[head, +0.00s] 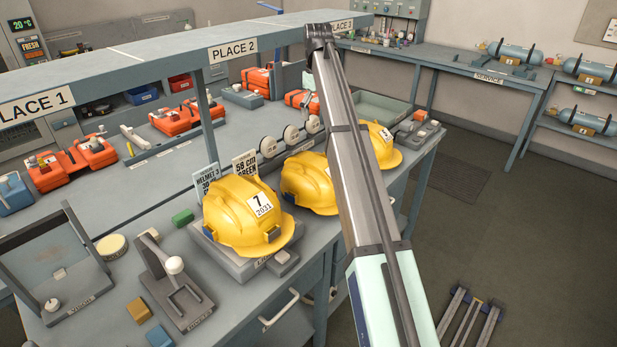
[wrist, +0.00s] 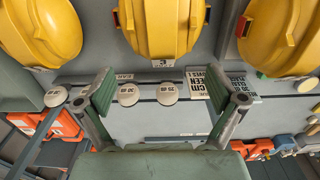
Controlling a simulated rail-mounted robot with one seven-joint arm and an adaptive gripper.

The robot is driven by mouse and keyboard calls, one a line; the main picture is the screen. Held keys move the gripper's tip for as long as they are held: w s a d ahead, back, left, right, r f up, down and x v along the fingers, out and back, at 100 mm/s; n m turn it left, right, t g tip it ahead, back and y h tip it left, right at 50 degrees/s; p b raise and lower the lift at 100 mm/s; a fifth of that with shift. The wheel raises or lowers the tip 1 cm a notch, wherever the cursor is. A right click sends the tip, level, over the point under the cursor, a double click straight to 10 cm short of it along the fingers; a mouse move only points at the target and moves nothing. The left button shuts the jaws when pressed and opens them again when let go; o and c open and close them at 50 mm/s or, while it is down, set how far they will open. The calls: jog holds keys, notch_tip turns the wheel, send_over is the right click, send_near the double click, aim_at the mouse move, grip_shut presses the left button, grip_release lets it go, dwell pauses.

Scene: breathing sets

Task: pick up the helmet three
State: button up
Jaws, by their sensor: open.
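Three yellow helmets stand in a row along the bench's front edge. The left one (head: 248,215) bears a "7 / 2031" label and sits on a grey stand. The middle one (head: 308,183) is partly behind my arm, as is the right one (head: 383,147). A card reading "HELMET 3" (head: 207,181) stands behind the left helmet; I cannot tell which helmet it names. In the wrist view a helmet (wrist: 160,25) is centred at the top, with a small tag reading "3" below it.
A "58 cm GREEN" card (head: 245,164) and white round ear pieces (head: 291,135) stand behind the helmets. The shelf marked "PLACE 2" (head: 233,50) runs overhead. A tilted frame (head: 60,265) and a grey stand (head: 177,285) occupy the near left bench.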

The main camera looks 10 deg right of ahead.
jog(key=p, duration=0.3)
send_over(314, 159)
notch_tip(314, 159, down, 11)
jog(key=shift+f, duration=0.2)
jog(key=shift+f+p, duration=1.2)
jog(key=shift+f, duration=1.5)
grip_shut()
jog(key=shift+r, duration=0.2)
